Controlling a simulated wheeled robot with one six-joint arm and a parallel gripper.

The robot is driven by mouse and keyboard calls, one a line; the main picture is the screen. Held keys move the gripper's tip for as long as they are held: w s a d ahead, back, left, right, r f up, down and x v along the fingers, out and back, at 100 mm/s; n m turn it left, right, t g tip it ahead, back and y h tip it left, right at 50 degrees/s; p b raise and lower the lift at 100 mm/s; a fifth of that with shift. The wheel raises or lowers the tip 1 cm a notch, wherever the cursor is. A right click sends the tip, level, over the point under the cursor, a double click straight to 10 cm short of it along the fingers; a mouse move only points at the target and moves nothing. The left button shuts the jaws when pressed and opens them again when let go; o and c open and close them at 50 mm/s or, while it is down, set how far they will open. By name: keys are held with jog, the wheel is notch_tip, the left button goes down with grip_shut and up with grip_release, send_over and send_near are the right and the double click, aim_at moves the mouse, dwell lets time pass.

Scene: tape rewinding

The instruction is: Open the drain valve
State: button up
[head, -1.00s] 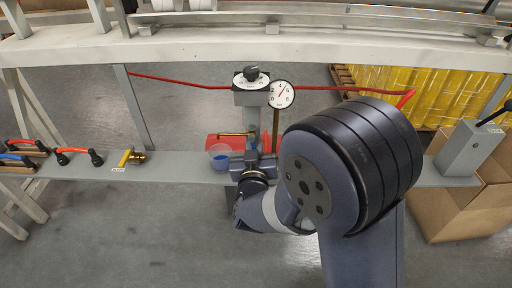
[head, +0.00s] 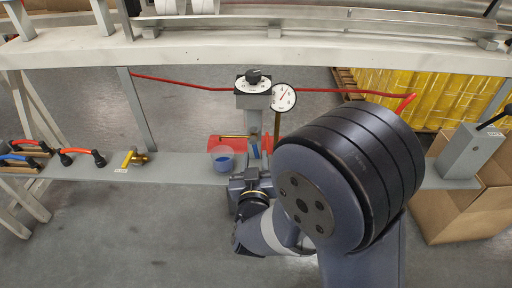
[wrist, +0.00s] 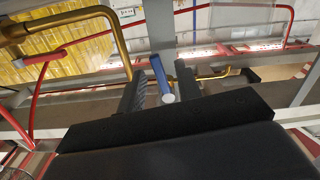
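A blue lever (wrist: 160,72) with a pale end stands in the middle of the wrist view, between the lines of my two fingers. I take it to be the drain valve's handle. Whether a finger touches the lever cannot be told.
A translucent cup with blue contents (head: 222,160) stands left of the post. A dial box (head: 253,88) and round gauge (head: 283,97) sit above. A brass valve with yellow handle (head: 132,157) lies left on the grey shelf (head: 180,167). A brass pipe (wrist: 112,35) rises nearby.

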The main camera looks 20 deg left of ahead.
aim_at(257, 154)
jog(key=v, duration=0.6)
jog(key=shift+p, duration=0.35)
jog(key=b+x, duration=0.2)
jog(key=x, duration=0.8)
jog(key=shift+w+d+f, duration=0.1)
jog(key=shift+w, duration=0.45)
jog(key=shift+n+p, duration=0.4)
jog(key=shift+p, duration=0.1)
jog(key=shift+s, duration=0.1)
